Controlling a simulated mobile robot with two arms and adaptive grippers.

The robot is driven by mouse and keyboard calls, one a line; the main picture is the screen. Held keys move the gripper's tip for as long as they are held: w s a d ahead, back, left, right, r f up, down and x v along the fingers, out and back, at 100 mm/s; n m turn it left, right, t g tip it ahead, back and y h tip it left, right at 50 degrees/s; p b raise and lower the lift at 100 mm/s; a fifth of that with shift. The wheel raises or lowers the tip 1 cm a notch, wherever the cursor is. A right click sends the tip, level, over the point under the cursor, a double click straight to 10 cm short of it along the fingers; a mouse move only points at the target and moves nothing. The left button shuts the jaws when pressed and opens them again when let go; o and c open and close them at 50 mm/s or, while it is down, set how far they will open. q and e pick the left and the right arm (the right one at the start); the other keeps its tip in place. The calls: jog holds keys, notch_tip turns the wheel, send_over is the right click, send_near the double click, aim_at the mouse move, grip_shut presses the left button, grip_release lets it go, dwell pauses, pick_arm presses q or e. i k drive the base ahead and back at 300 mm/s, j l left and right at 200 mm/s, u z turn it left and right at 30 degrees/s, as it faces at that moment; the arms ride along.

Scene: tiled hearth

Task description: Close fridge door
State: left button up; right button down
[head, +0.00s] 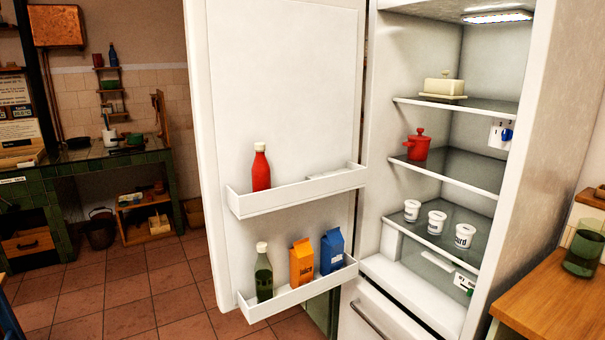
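The fridge (515,200) stands at the right of the head view with its inside lit and facing me. Its white door (285,95) stands wide open to the left, with its inner side and two shelves toward me. The upper door shelf (275,200) holds a red bottle (261,170). The lower door shelf (290,299) holds a green bottle (264,275), an orange carton (302,263) and a blue carton (332,252). Neither of my grippers is in view.
Inside the fridge are a butter dish (444,86), a red pot (417,146) and several white cups (437,222). A wooden counter (560,300) with a green glass (583,250) stands at the right. Tiled floor (130,290) is clear left of the door.

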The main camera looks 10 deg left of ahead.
aim_at(286, 76)
jog(key=z, duration=0.5)
jog(key=j+z, duration=0.15)
jog(key=z, duration=0.3)
jog(key=i+z, duration=0.1)
jog(key=z, duration=0.4)
jog(key=j+z, duration=0.15)
jog(key=z, duration=0.3)
jog(key=j, duration=0.6)
jog(key=k+j, duration=0.15)
jog(key=j, duration=1.1)
jog(key=k+j+z, duration=0.1)
jog(key=j, duration=0.55)
jog(key=k+j, duration=0.15)
jog(key=j, duration=1.1)
jog(key=k+j, duration=0.15)
jog(key=j, duration=0.45)
jog(key=k+j+z, duration=0.1)
jog(key=j, duration=0.5)
